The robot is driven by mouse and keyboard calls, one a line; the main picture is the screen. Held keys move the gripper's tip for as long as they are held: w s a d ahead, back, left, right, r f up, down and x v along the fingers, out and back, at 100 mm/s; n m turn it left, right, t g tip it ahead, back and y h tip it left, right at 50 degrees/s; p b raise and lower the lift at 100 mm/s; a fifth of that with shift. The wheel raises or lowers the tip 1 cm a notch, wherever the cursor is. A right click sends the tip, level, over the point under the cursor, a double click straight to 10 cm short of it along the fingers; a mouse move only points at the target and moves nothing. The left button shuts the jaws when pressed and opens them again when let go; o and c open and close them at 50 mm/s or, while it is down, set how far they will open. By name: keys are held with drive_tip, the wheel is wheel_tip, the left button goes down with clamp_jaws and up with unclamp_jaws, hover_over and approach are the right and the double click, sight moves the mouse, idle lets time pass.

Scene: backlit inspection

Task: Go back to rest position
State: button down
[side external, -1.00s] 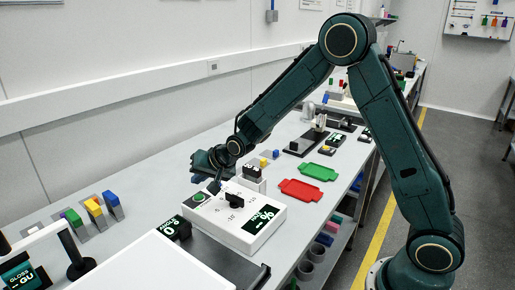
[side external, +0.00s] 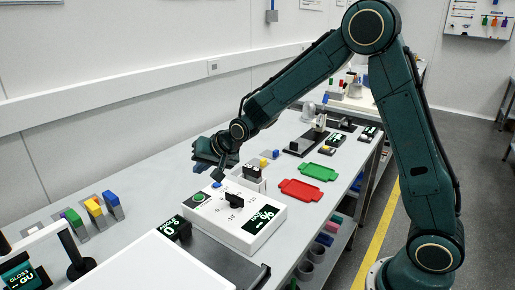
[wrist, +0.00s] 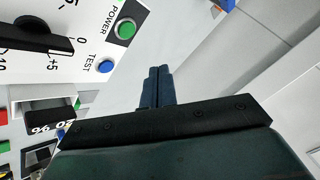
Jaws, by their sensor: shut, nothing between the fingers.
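My gripper (side external: 219,176) is shut and empty, its two fingers pressed together in the wrist view (wrist: 158,72). In the side view its fingertips are just above the blue TEST button (side external: 216,184) at the back of a white meter box (side external: 262,232); the gap is hard to judge. The wrist view shows the blue TEST button (wrist: 106,67) and the green POWER button (wrist: 127,29) left of the fingers, uncovered. The box also has a black dial (wrist: 30,38) and a dark display (side external: 260,217) reading dashes and a percent sign.
A black block in a white holder (side external: 252,174) stands just behind the box. Coloured blocks on grey stands (side external: 94,208) and a gloss meter (side external: 22,270) are at the left. The air above the table is clear.

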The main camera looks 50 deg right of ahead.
drive_tip(key=s+r+n, duration=0.2)
drive_tip(key=s+r, duration=0.5)
drive_tip(key=s, duration=0.1)
drive_tip(key=s+d+r+n+g, duration=0.1)
drive_tip(key=s+r+n, duration=0.1)
drive_tip(key=s, duration=1.2)
drive_tip(key=s+d+r+n+g, duration=0.1)
drive_tip(key=s+r+n+g, duration=0.1)
drive_tip(key=s, duration=1.2)
drive_tip(key=shift+s+d+r+n+h, duration=0.2)
drive_tip(key=shift+s+d+n+h, duration=0.15)
drive_tip(key=shift+n, duration=0.35)
